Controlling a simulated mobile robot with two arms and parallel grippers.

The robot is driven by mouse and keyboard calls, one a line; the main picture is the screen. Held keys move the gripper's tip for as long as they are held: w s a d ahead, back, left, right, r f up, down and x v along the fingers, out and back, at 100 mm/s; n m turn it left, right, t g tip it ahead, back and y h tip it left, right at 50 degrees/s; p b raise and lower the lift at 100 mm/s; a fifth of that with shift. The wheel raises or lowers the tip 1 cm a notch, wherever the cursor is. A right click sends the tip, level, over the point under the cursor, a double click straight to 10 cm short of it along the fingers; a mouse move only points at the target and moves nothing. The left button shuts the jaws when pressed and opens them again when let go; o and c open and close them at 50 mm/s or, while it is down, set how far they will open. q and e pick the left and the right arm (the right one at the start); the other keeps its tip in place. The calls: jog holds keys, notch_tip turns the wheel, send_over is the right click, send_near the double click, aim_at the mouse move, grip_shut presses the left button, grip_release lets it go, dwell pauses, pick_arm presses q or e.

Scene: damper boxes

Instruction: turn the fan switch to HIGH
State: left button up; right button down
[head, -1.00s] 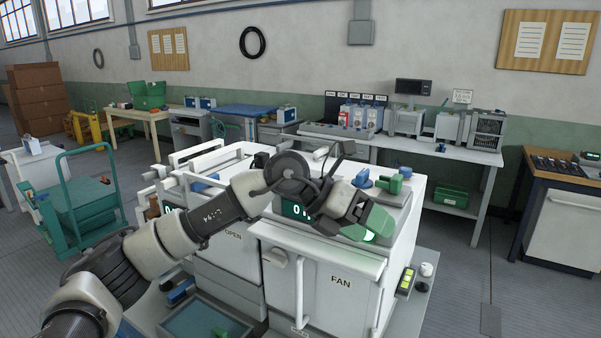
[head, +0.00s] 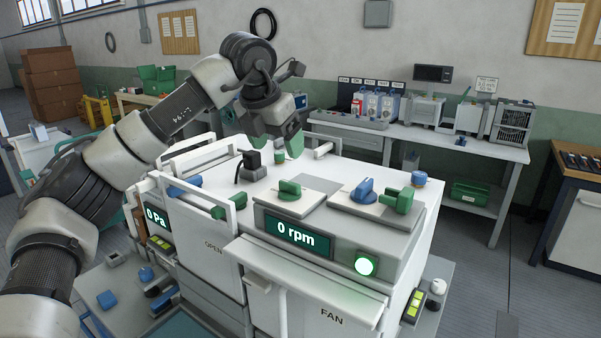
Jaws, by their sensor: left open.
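The white fan cabinet (head: 345,260) stands in front of me, with FAN on its front and a display (head: 297,237) reading "0 rpm". On its top are a green knob (head: 290,190) on a pale plate, a blue knob (head: 363,190) and a green handle-like part (head: 398,200) on another plate. No HIGH mark is readable, and I cannot tell which control is the fan switch. My left gripper (head: 286,149) is open and empty, pointing down above the rear of the cabinet top, behind the green knob and apart from it. My right gripper is out of view.
A round lamp (head: 366,266) glows green-white on the cabinet front. A black plug-like part (head: 252,161) and white rails (head: 190,206) stand up on the left of the top. A workbench (head: 450,146) with instruments stands behind. Floor is free at the right.

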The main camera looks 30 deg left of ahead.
aim_at(289, 183)
pick_arm(q)
jog(key=x, duration=0.2)
jog(key=p+x, duration=0.1)
jog(key=x, duration=0.1)
jog(key=shift+s+f, duration=0.1)
jog(key=shift+s, duration=0.3)
jog(key=p+x, duration=0.1)
jog(key=x, duration=0.4)
jog(key=shift+w+f+p, duration=0.15)
jog(key=shift+w+p, duration=0.15)
jog(key=shift+p, duration=0.05)
jog(key=shift+f, duration=0.35)
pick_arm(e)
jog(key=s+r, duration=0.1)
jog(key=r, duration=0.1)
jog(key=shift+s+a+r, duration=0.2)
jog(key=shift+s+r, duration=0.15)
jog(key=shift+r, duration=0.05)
pick_arm(q)
jog(key=shift+c, duration=0.3)
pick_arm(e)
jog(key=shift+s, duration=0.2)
pick_arm(q)
jog(key=c, duration=0.9)
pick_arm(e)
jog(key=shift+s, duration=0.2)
